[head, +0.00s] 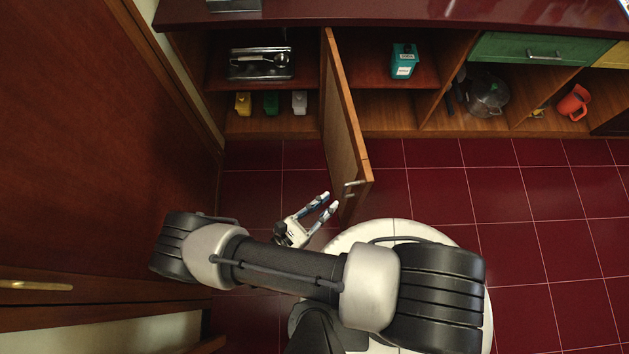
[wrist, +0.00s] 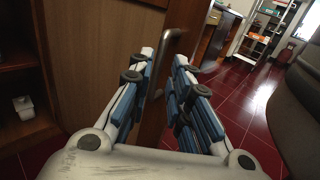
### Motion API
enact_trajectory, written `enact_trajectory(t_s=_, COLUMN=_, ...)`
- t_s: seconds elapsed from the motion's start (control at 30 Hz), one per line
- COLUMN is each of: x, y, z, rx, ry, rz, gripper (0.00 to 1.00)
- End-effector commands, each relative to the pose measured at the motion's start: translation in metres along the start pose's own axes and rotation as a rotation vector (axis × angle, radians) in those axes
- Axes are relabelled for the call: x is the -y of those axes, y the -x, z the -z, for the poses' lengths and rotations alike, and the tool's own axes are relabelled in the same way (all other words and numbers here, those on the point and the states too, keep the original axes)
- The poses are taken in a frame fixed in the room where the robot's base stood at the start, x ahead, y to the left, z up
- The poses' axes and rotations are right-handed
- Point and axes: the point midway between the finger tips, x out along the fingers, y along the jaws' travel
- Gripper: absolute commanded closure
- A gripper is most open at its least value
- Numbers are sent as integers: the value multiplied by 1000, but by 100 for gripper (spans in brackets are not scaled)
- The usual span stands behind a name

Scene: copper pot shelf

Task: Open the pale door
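The pale wooden door (head: 345,125) of the low cabinet stands swung well out from its front, roughly square to it. Its metal handle (head: 350,188) is near the free end. In the wrist view the door panel (wrist: 90,60) fills the left and centre, with the curved handle (wrist: 172,48) just beyond my fingertips. My gripper (head: 328,203) is at the left of the door's free end, fingers spread and pointing toward it. In the wrist view my gripper (wrist: 165,58) is open and empty. I cannot tell if a fingertip touches the handle.
A teal box (head: 404,60), a glass pot (head: 487,96) and an orange mug (head: 574,103) stand further right. The red tiled floor (head: 520,200) is clear on the right.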

Motion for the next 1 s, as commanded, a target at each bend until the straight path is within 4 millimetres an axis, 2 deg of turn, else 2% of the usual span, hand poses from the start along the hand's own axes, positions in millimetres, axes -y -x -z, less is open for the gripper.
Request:
enact_trajectory(t_s=0.1, x=0, y=24, z=0, rx=-2, ry=-2, rz=-3, gripper=82)
enact_trajectory(t_s=0.3, x=1, y=44, z=0, rx=0, ry=1, rz=0, gripper=82)
enact_trajectory(t_s=1.0, x=0, y=47, z=-2, rx=-5, ry=-3, rz=10, gripper=82)
